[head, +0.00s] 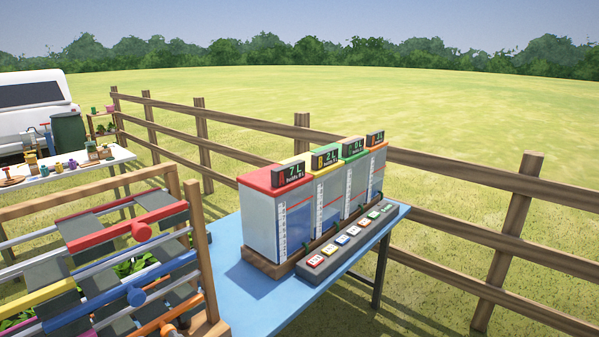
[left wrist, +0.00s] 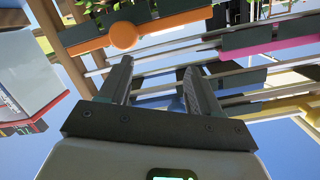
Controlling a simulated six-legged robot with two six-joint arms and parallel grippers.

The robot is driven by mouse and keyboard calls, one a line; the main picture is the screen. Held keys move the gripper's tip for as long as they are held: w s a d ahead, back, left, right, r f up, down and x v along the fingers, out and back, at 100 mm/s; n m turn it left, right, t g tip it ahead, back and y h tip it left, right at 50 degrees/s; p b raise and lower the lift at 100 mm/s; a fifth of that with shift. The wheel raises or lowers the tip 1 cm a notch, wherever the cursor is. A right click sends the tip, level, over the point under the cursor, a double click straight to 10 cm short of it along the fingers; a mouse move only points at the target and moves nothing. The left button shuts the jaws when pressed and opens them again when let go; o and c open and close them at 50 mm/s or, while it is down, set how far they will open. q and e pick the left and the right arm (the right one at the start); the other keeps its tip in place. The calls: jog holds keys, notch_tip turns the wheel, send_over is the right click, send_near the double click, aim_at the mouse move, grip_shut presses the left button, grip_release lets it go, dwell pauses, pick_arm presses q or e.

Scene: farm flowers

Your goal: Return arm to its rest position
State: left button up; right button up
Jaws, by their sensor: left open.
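My left gripper (left wrist: 157,68) shows in the left wrist view. Its two dark fingers stand apart with nothing held between them. Beyond the fingers is the rack of coloured bars, including an orange bar with a round knob (left wrist: 124,36) and a pink bar (left wrist: 285,48). Whether the fingers touch a bar I cannot tell. I cannot make out either gripper in the head view, and my right gripper is in neither view.
In the head view the wooden-framed rack (head: 200,250) stands at the lower left. Clear tanks (head: 275,220) with litre displays and a button panel (head: 350,245) stand on a blue table (head: 250,300). A wooden fence (head: 430,167) runs behind. A white table (head: 60,178) is at left.

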pick_arm(q)
jog(key=s+d+f+m+g+h, duration=0.15)
jog(key=s+f+h, duration=0.25)
jog(key=f, duration=0.6)
jog(key=s+d+f+m+g+h, duration=0.1)
jog(key=s+d+f+m+h, duration=0.2)
jog(key=f, duration=0.7)
jog(key=s+d+f+n+g+h, duration=0.1)
jog(key=s+d+f+g+h, duration=0.2)
jog(key=s+d, duration=0.3)
jog(key=s+d+f+n+g+h, duration=0.1)
jog(key=s+d+f+g+h, duration=0.3)
jog(key=s, duration=1)
jog(key=d+h, duration=0.2)
jog(key=d, duration=0.1)
jog(key=shift+d, duration=0.15)
jog(key=shift+w+g, duration=0.1)
jog(key=shift+g, duration=0.15)
jog(key=c, duration=0.4)
